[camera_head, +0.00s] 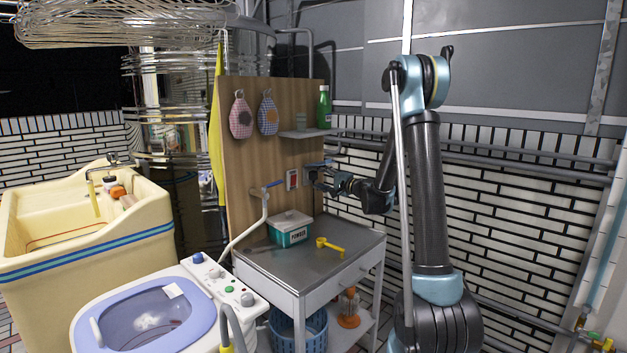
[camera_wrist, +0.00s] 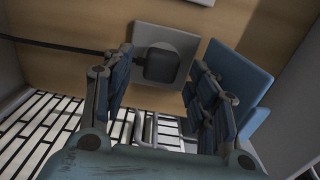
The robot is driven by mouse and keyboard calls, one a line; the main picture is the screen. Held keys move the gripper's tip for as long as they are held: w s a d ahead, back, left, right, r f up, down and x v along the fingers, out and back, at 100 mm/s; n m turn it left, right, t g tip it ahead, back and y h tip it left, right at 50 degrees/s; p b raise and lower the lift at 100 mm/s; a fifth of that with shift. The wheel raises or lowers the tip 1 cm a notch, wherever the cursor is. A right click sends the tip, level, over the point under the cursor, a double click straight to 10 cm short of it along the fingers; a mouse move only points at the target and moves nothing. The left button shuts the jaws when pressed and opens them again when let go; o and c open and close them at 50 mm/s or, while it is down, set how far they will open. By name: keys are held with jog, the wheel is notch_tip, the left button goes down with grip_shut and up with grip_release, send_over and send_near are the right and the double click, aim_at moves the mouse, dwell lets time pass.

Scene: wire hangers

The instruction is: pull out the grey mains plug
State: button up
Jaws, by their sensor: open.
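The dark grey mains plug (camera_wrist: 161,66) sits in a light grey socket plate (camera_wrist: 150,34) on the wooden board, with a dark cable running off to the left in the wrist view. My gripper (camera_wrist: 163,72) is open, with one finger on each side of the plug. A gap shows between the plug and each finger in this view; whether either finger touches it deeper down cannot be told. In the head view my gripper (camera_head: 320,178) is at the board's right edge and hides the plug.
The wooden board (camera_head: 248,165) carries a shelf (camera_head: 304,133) with a green bottle and a red-and-white fitting (camera_head: 292,179) left of my gripper. A blue flat piece (camera_wrist: 240,68) lies right of the fingers. A metal trolley (camera_head: 330,258) with a teal box stands below.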

jog(key=shift+x, duration=1.3)
grip_shut()
jog(key=shift+s+d, duration=0.1)
jog(key=shift+d, duration=0.1)
jog(key=shift+v, duration=2.85)
